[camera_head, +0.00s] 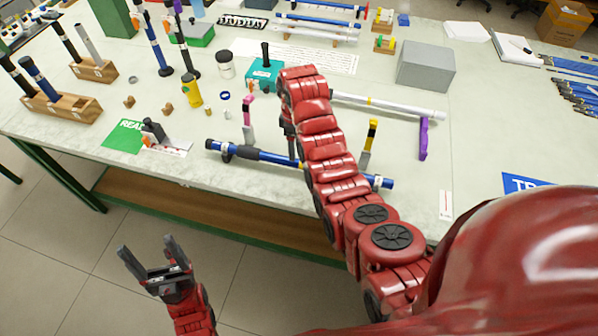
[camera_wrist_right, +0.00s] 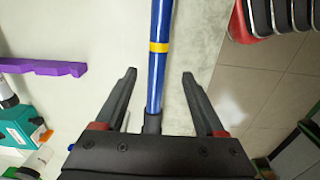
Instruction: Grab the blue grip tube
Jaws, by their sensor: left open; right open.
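A blue tube (camera_head: 272,157) with dark ends and light clips lies along the table's front edge. The middle is partly hidden behind my right arm. In the right wrist view the blue tube (camera_wrist_right: 155,85), with a yellow band and a black section, runs between the fingers of my right gripper (camera_wrist_right: 160,72). The fingers are apart on both sides of it, with gaps showing; contact is not visible. My left gripper (camera_head: 147,246) is open and empty, in front of the table over the floor, well away from the tube.
Pink (camera_head: 248,112) and yellow (camera_head: 370,135) uprights stand by the tube. A silver rod (camera_head: 400,106) with a purple support (camera_head: 423,138) lies behind it. A teal box (camera_head: 264,72), grey box (camera_head: 425,66) and yellow bottle (camera_head: 191,90) stand further back. The front right tabletop is fairly clear.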

